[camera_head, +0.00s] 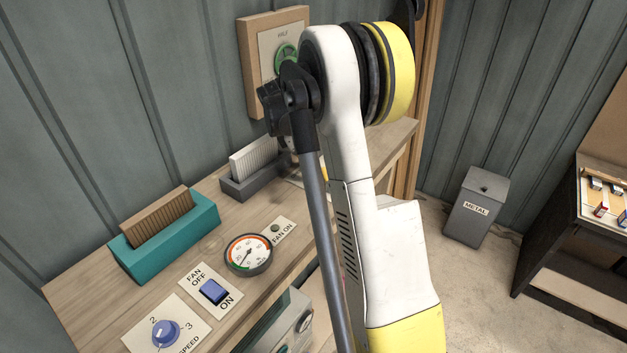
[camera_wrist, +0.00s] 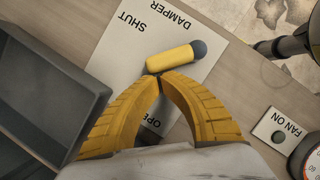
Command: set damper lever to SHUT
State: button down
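The white damper plate (camera_wrist: 112,72) lies on the bench in the wrist view, with SHUT and DAMPER printed at its upper part and OPEN partly hidden lower down. The damper lever's yellow handle (camera_wrist: 170,60) with a dark rounded end lies between the SHUT and OPEN words, tilted up to the right. My gripper (camera_wrist: 160,80) has its two yellow fingertips together just below the handle. The handle is outside the fingers; I cannot tell if they touch it. In the head view, my arm hides most of the plate and lever.
A dark grey tray (camera_wrist: 45,90) stands left of the plate; in the head view it holds white filters. A FAN ON lamp plate (camera_wrist: 278,128) and a gauge (camera_head: 248,254) are nearby. A teal box (camera_head: 165,243), fan switch (camera_head: 213,291) and speed knob (camera_head: 165,333) are farther along the bench.

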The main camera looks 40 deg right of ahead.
jog(key=shift+d+f+m+b, duration=0.2)
jog(key=shift+d+m+b, duration=0.4)
jog(key=shift+m, duration=0.1)
jog(key=shift+s+d+r+b, duration=0.1)
jog(key=shift+s+d+b, duration=0.15)
jog(key=shift+d+b, duration=0.3)
jog(key=shift+s+d+b, duration=0.25)
jog(key=shift+d+b, duration=0.25)
jog(key=shift+d, duration=0.05)
jog(key=shift+s+d+b, duration=0.45)
jog(key=shift+d+b, duration=0.05)
jog(key=shift+d, duration=0.1)
jog(key=shift+r, duration=0.1)
